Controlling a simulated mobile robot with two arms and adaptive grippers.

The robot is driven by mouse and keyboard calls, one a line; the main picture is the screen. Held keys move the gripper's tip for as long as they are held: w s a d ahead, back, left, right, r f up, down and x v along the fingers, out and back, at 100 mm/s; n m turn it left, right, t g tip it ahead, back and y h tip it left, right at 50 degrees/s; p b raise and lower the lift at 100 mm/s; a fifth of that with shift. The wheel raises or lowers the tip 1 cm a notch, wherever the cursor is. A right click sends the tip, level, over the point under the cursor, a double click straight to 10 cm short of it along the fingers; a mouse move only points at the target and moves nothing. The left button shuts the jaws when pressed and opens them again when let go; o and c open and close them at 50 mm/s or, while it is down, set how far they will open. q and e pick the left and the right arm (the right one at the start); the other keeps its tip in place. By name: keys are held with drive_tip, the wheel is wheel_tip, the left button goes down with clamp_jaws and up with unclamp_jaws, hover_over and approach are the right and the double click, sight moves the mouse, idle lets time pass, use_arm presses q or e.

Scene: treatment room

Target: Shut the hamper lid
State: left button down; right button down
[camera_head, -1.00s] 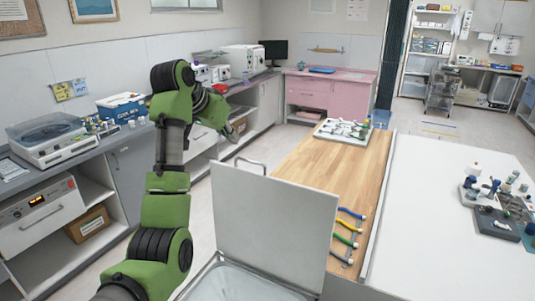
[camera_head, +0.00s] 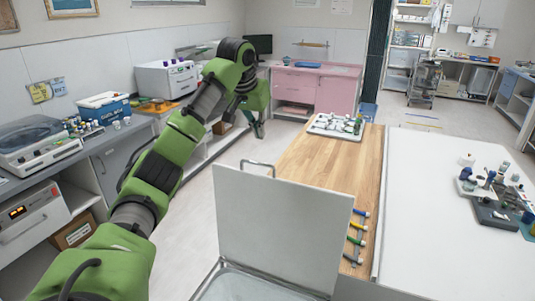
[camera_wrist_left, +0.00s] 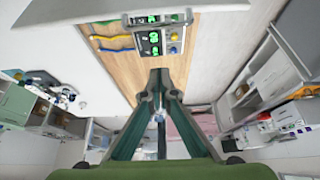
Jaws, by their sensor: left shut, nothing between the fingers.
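The hamper (camera_head: 215,285) stands at the bottom middle of the head view, with its rim and pale inside partly showing. Its light grey lid (camera_head: 280,228) stands raised, nearly upright, and has a metal loop handle (camera_head: 258,165) at its top edge. My left gripper (camera_head: 258,130) shows past the lid's top edge, above the handle in the picture and apart from it. It is shut and empty; its fingers also meet in the left wrist view (camera_wrist_left: 158,80). My right gripper is not in view.
A wooden-topped bench (camera_head: 315,160) with coloured-handled tools (camera_head: 356,238) and a tray (camera_head: 338,127) stands beyond and right of the lid. A white table (camera_head: 430,230) adjoins it. A counter (camera_head: 135,130) runs along the left wall. Bare floor (camera_head: 195,205) lies between.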

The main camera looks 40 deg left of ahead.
use_arm(q)
wheel_tip(320, 180, down, 8)
drive_tip(key=p, duration=0.4)
drive_tip(key=shift+s+p, duration=0.25)
drive_tip(key=shift+p, duration=0.1)
drive_tip(key=shift+w, duration=0.1)
